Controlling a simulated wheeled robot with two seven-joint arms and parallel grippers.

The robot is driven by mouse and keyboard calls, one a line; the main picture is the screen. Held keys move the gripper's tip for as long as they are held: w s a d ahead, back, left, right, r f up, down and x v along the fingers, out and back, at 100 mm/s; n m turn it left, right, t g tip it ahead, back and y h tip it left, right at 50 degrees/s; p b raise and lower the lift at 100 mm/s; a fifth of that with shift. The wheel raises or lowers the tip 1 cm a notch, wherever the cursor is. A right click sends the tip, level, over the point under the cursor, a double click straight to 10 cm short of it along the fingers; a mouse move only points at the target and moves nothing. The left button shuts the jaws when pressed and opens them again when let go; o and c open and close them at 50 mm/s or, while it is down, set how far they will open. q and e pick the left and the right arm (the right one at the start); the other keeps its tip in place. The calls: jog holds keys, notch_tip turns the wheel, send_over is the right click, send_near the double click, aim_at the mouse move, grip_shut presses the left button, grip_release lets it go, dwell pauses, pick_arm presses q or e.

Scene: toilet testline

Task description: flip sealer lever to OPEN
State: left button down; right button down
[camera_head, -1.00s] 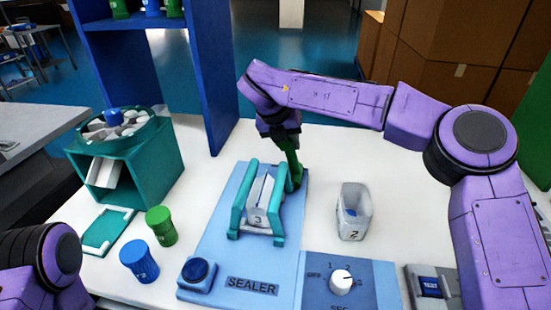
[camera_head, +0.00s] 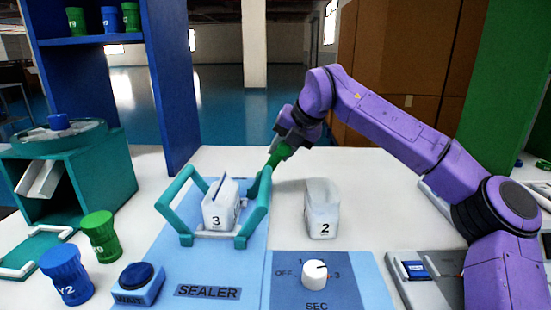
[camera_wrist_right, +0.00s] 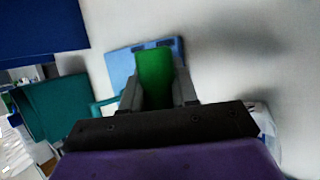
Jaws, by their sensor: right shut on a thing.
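The sealer (camera_head: 205,267) is a light-blue base with a teal frame (camera_head: 178,218). A white container marked 3 (camera_head: 218,210) stands between the frame's sides, which lean outward. The green lever (camera_head: 276,157) slants up and right from the frame's right side. My right gripper (camera_head: 284,147) is shut on the lever's upper end, behind and right of the frame. In the right wrist view, the lever (camera_wrist_right: 154,72) lies between the gripper's two grey fingers (camera_wrist_right: 158,90). My left gripper is not in view.
A white container marked 2 (camera_head: 321,212) stands right of the sealer. A dial panel (camera_head: 345,283) and a blue button (camera_head: 137,277) are in front. Green (camera_head: 101,238) and blue (camera_head: 66,275) jars stand left, near a teal feeder (camera_head: 95,185). A blue shelf post (camera_head: 167,110) rises behind.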

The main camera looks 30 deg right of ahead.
jog(key=shift+s+d+f, duration=0.15)
jog(key=shift+d+f, duration=0.15)
jog(key=shift+f, duration=0.1)
jog(key=shift+b, duration=0.3)
jog(key=c, duration=1)
grip_release()
jog(key=shift+s+d, duration=0.1)
jog(key=shift+o, duration=0.2)
jog(key=p+v, duration=0.1)
jog(key=v, duration=0.9)
jog(key=shift+r+p, duration=0.3)
jog(key=shift+p, duration=0.05)
